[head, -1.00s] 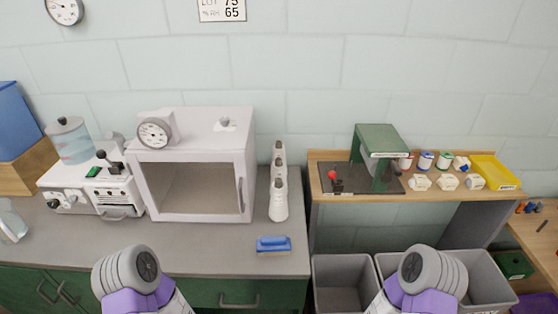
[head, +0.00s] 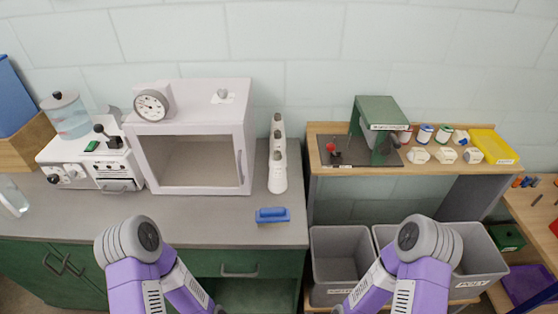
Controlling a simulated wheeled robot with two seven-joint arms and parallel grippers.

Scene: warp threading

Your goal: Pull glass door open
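A white box-shaped cabinet stands on the grey counter at the left in the head view. Its glass door (head: 200,162) faces me and looks shut, with a vertical handle (head: 241,166) at the door's right edge. A round gauge (head: 152,105) sits on top of the cabinet. My two purple and grey arms come in at the bottom, well below and in front of the cabinet. Neither gripper can be made out; the arms run down towards the bottom edge.
A blue brush (head: 272,215) lies on the counter in front of white bottles (head: 277,172) right of the cabinet. A white machine (head: 92,161) stands to its left. A wooden shelf (head: 325,133) and grey bins (head: 340,243) are at the right.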

